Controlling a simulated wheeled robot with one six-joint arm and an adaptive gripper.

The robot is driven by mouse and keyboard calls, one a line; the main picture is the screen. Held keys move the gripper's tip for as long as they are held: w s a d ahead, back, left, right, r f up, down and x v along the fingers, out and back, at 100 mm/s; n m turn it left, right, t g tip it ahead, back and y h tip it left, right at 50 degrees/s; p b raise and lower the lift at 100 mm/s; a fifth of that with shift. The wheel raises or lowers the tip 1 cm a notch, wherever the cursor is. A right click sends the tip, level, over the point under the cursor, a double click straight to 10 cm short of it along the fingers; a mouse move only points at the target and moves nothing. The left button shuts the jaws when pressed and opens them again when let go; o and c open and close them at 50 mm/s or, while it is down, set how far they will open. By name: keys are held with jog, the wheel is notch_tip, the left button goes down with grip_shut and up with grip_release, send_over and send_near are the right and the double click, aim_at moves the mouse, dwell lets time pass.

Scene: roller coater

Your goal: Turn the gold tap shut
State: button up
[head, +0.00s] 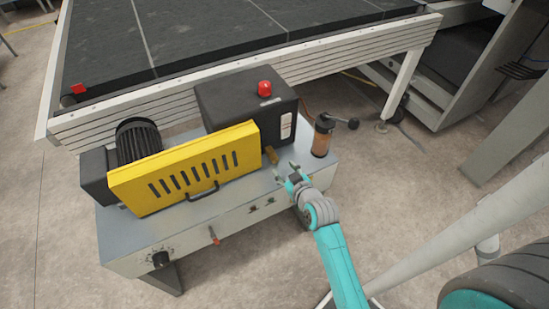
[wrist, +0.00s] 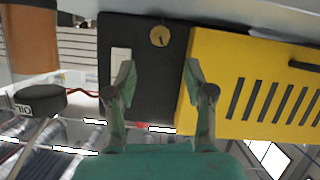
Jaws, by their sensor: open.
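The gold tap (head: 271,155) sticks out from the dark box at the right end of the yellow guard. In the wrist view the gold tap (wrist: 160,36) appears as a round gold face with a dark mark, on the black panel. My gripper (head: 285,171) is just in front of the tap, over the right end of the grey bench. The wrist view shows my gripper (wrist: 158,72) with its two fingers apart and nothing between them. The tap lies beyond the fingertips, between their lines, and does not appear to be touched.
The yellow slotted guard (head: 185,168) stands left of the tap. The dark box (head: 240,112) carries a red button (head: 264,88). An amber cylinder (head: 322,136) with a black lever stands close on the right. The grey bench (head: 130,235) has knobs along its front.

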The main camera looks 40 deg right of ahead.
aim_at(276, 159)
jog(key=x, duration=0.9)
jog(key=shift+w+d+f, duration=0.1)
jog(key=shift+w, duration=0.15)
jog(key=shift+c, duration=0.2)
grip_shut()
